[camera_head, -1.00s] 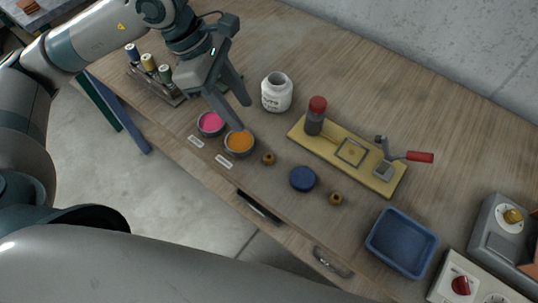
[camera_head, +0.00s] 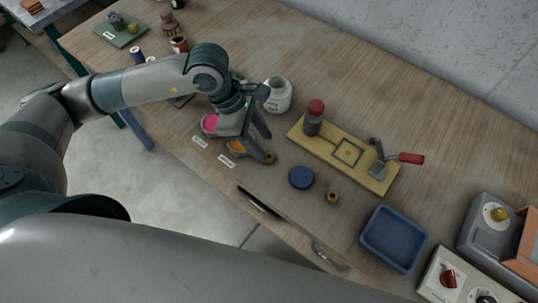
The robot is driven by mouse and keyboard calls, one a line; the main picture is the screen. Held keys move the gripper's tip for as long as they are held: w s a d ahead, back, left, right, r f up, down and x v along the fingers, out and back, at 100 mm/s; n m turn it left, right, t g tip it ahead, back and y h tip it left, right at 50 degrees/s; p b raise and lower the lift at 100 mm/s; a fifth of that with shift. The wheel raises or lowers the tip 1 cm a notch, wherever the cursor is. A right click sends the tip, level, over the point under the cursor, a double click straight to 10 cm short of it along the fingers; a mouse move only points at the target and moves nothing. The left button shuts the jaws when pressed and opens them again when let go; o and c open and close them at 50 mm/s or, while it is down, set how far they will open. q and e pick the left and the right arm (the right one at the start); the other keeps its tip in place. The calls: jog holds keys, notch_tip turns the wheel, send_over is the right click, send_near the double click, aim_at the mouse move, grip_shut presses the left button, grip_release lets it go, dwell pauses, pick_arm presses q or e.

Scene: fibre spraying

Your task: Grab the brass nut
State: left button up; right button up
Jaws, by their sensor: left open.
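Two small brass nuts are on the wooden bench. One brass nut (camera_head: 271,158) is right at the fingertips of my left gripper (camera_head: 267,148), partly covered by the lower finger. I cannot tell whether it touches the finger or lies between the two. The other brass nut (camera_head: 333,197) stands clear to the right, past the blue round lid (camera_head: 301,178). My left gripper is open, fingers pointing down and right, above the bowl of orange powder (camera_head: 237,148), which it partly hides. My right gripper is not in view.
A bowl of pink powder (camera_head: 209,123) and a white jar (camera_head: 278,95) are close to the left gripper. A yellow board (camera_head: 343,155) with a red-capped bottle (camera_head: 314,118) and red-handled clamp (camera_head: 383,162) lies behind. A blue tray (camera_head: 392,239) is at right.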

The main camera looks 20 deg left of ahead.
aim_at(271, 157)
pick_arm(q)
jog(key=shift+d+f+p, duration=0.2)
jog(key=shift+f+p, duration=0.45)
jog(key=shift+p, duration=0.15)
jog(key=p+x, duration=0.1)
jog(key=x, duration=0.2)
jog(key=shift+a+p, duration=0.1)
jog(key=shift+p, duration=0.25)
jog(key=shift+f, duration=0.45)
grip_shut()
jog(key=shift+r, duration=0.15)
